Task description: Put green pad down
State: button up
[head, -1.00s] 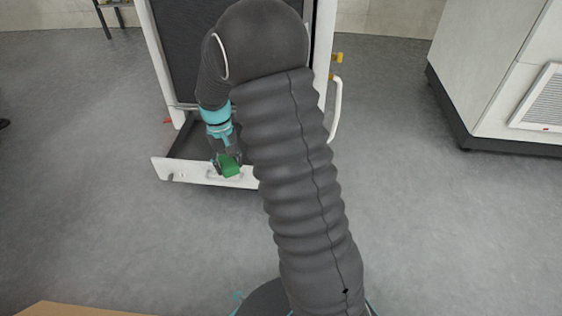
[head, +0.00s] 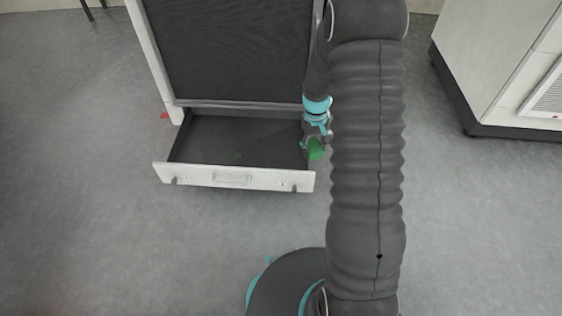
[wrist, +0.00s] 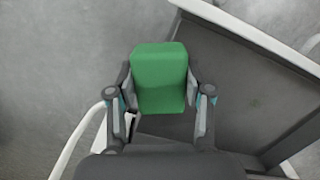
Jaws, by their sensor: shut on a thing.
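The green pad (head: 316,149) is held in my gripper (head: 314,138) by the right end of the open drawer in the head view. In the wrist view the pad (wrist: 160,78) sits between the two fingers of my gripper (wrist: 160,95), which are shut on it. The drawer (head: 225,135) is pulled out, dark inside and empty where it shows. In the wrist view the drawer (wrist: 235,90) lies below and to the right of the pad, with grey floor to the left. My arm hides what is right of the pad in the head view.
The washer cabinet (head: 230,50) with a dark panel stands behind the drawer. The drawer's white front (head: 230,178) has a handle and two knobs. A white cabinet (head: 495,70) stands at the right. The floor (head: 100,240) in front is clear.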

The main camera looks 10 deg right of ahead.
jog(key=b, duration=0.2)
send_over(280, 167)
notch_tip(280, 167, down, 7)
jog(key=shift+s+f, duration=0.1)
jog(key=shift+f, duration=1.9)
jog(key=shift+f, duration=0.2)
jog(key=o, duration=1.1)
jog(key=shift+r, duration=0.1)
